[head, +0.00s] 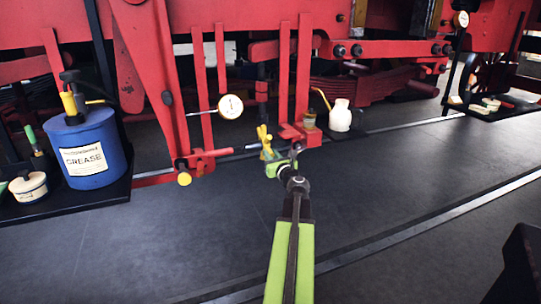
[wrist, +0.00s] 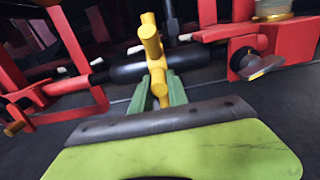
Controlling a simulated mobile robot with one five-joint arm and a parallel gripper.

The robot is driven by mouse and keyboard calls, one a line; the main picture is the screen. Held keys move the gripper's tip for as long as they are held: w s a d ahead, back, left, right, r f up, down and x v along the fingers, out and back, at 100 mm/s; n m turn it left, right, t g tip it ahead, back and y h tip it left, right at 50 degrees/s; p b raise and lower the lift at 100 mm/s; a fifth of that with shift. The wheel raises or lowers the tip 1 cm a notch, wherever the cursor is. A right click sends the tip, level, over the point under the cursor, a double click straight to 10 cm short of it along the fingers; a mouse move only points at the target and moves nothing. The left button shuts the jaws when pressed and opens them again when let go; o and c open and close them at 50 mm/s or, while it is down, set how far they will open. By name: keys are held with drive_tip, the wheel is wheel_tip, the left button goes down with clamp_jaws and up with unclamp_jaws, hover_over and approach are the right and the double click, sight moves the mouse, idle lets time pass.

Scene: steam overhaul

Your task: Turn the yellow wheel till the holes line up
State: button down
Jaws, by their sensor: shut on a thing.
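The yellow wheel (head: 264,137) shows as stubby spokes on a dark barrel between two red brackets. In the wrist view the yellow wheel (wrist: 152,42) stands upright in the middle, in front of the dark barrel (wrist: 140,70). My gripper (head: 268,155) reaches it from the front, and its green fingers (wrist: 160,92) are shut on a lower yellow spoke. The left red bracket (wrist: 60,85) and the right red bracket (wrist: 235,45) flank the barrel. I cannot make out the holes or whether they line up.
A blue grease drum (head: 95,150) stands on a black mat at the left. A dial gauge (head: 230,106) hangs above the left bracket. A white oil can (head: 340,117) stands right of the gripper. The dark floor (head: 400,190) at the right is clear.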

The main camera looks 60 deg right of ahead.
drive_tip(key=shift+d+f, duration=0.1)
drive_tip(key=f+b, duration=0.2)
drive_tip(key=shift+w+d+f+b, duration=0.25)
drive_tip(key=shift+w+f+b, duration=0.05)
drive_tip(key=shift+w, duration=0.05)
drive_tip(key=shift+f, duration=0.1)
drive_tip(key=shift+w+d+f+b, duration=0.3)
drive_tip(key=shift+w+f+b, duration=0.1)
drive_tip(key=shift+f+b, duration=0.3)
drive_tip(key=shift+w+f+b, duration=0.1)
drive_tip(key=shift+f+b, duration=0.05)
drive_tip(key=shift+b, duration=0.15)
drive_tip(key=c, duration=1.2)
unclamp_jaws()
drive_tip(key=shift+d, duration=0.1)
drive_tip(key=shift+c, duration=0.2)
